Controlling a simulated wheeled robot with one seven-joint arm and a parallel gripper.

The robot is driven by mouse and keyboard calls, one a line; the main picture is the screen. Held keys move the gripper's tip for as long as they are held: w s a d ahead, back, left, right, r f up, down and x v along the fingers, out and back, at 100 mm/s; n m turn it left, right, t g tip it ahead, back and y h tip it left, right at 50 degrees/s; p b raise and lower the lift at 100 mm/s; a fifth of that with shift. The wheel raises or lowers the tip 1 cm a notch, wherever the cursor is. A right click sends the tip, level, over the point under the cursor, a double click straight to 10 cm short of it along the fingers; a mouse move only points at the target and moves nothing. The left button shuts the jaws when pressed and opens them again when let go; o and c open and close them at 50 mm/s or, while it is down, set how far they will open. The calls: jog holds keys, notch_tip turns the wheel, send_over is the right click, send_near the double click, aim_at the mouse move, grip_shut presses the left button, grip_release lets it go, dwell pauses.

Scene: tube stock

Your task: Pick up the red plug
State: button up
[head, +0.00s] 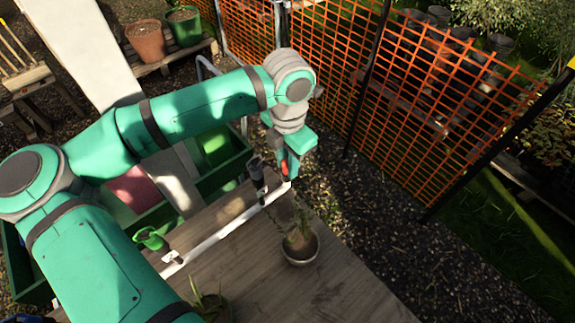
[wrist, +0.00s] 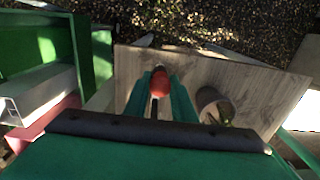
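The red plug (head: 284,168) is at the tips of my gripper (head: 287,165), above the far corner of the wooden table. In the wrist view the rounded red plug (wrist: 159,82) sits between the two green fingers (wrist: 159,92), which appear to touch it on both sides. The gripper looks shut on it. The plug's lower side is hidden. In the head view a white tube (head: 225,230) runs across the table, with its far end just below the plug. I cannot tell whether the plug touches it.
A black upright piece (head: 257,175) stands close left of my gripper. Green crates (head: 217,147) lie behind. An orange mesh fence (head: 400,100) is at right.

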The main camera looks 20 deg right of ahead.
jog(key=shift+a, duration=0.15)
jog(key=shift+r, duration=0.1)
jog(key=shift+r, duration=0.55)
jog(key=s+a+r, duration=0.7)
jog(key=s+r, duration=0.4)
jog(key=s, duration=0.1)
jog(key=shift+a+r, duration=0.35)
jog(key=shift+r, duration=0.05)
jog(key=shift+w+r, duration=0.1)
jog(key=shift+r, duration=0.05)
